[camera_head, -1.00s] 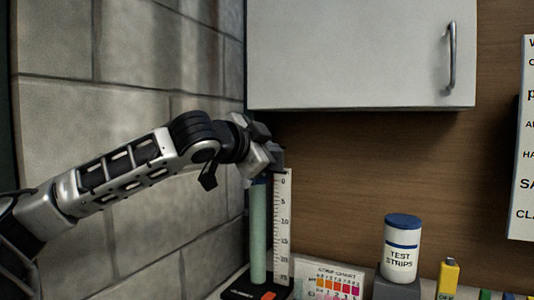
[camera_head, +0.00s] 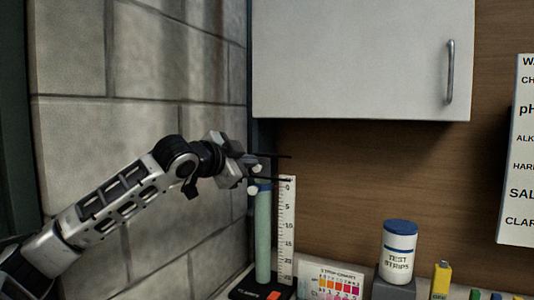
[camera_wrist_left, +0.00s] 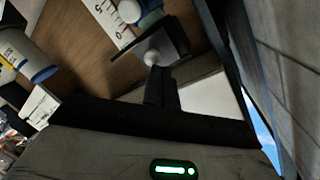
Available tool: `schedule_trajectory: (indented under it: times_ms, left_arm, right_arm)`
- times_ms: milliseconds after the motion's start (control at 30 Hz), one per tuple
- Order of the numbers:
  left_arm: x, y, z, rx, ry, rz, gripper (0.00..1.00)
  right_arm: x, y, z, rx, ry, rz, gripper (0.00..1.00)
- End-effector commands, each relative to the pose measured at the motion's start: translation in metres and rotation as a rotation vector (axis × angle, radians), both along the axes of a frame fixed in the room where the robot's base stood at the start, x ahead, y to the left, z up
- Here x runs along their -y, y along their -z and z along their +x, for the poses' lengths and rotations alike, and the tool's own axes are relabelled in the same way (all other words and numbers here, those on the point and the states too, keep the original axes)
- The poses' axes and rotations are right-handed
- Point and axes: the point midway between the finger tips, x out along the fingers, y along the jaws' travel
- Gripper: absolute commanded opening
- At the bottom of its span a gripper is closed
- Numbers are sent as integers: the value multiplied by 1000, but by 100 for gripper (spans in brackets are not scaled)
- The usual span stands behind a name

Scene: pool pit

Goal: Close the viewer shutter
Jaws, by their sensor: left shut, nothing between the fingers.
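My left gripper (camera_head: 252,168) is shut and empty at the top of a pale green upright tube (camera_head: 263,235). Two thin dark bars (camera_head: 272,156) show just beyond the fingertips; I cannot tell for certain whether they belong to the viewer shutter. The tube stands beside a white numbered scale (camera_head: 287,230) on a black base (camera_head: 262,291). In the left wrist view a dark plate (camera_wrist_left: 178,40) and pale round knobs (camera_wrist_left: 130,11) lie close to the fingers, near the scale (camera_wrist_left: 108,20). Contact is unclear. My right gripper is out of view.
A white cabinet (camera_head: 350,60) hangs above and right of the gripper. A stone wall (camera_head: 130,70) is close on the left. A colour chart (camera_head: 330,282), a test strips jar (camera_head: 399,250) and a yellow bottle (camera_head: 441,278) stand to the right.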

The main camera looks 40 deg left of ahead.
Motion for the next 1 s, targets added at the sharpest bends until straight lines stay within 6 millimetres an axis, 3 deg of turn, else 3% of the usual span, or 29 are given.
schedule_trajectory:
  times_ms: [367,633,700,733,800,1000]
  left_arm:
    - [0,0,0,1,1,1,0]
    - [21,-29,-3,3,0,5,0]
    - [29,-36,-6,5,-2,2,0]
    - [29,-27,-12,9,-3,-3,0]
    - [31,-26,-27,9,-3,-4,0]
    - [37,-36,-67,8,-4,0,0]
  right_arm:
    - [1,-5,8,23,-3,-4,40]
    - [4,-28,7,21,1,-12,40]
    - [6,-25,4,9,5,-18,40]
    - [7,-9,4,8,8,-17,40]
    - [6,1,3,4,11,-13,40]
    - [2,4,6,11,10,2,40]
